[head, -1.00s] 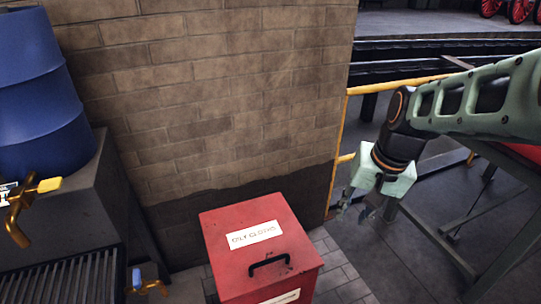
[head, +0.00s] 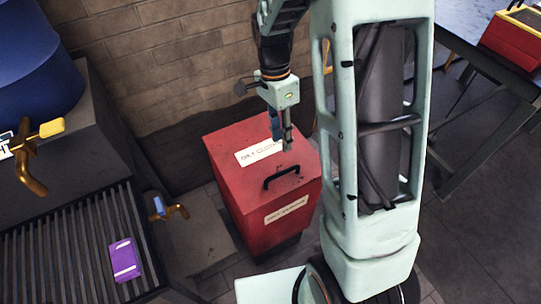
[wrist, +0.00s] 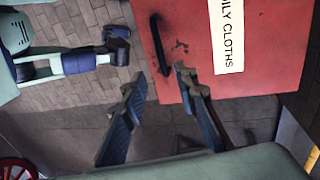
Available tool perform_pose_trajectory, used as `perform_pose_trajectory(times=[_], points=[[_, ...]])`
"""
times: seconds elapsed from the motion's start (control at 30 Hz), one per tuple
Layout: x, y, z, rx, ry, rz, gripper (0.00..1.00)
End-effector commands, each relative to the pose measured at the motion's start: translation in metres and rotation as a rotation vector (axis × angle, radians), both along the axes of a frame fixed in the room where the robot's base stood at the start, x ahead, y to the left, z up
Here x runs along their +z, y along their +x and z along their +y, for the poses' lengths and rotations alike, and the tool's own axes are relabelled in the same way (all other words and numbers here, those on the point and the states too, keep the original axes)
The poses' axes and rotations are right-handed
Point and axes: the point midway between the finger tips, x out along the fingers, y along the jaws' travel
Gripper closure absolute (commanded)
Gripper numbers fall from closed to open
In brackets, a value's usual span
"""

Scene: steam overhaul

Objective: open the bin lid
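The red bin (head: 262,215) stands on the floor, its lid (head: 225,142) closed and marked with a white label. A black bar handle (head: 281,177) sits near the lid's front edge; it also shows in the wrist view (wrist: 159,45). My gripper (head: 284,142) is above the lid, pointing down, behind the handle in the head view. In the wrist view my gripper (wrist: 158,82) has its fingers spread apart with nothing between them. The handle's end shows just beyond the fingertips, apart from them. The exact height above the lid is hard to tell.
A brick wall (head: 165,65) stands behind the bin. At left are a blue drum (head: 30,70), brass taps (head: 30,160) and a grate (head: 70,245) with a purple box (head: 124,260). A table (head: 460,45) with a red case (head: 515,38) is at right.

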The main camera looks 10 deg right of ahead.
Motion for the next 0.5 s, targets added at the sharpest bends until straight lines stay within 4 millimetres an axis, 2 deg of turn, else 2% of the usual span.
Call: perform_pose_trajectory(times=[0.23, 0.5], points=[[-0.023, -0.004, 0.001, -0.029, -0.003, 0.012, 0.73], [-0.073, -0.014, -0.002, -0.027, -0.003, 0.012, 0.73]])
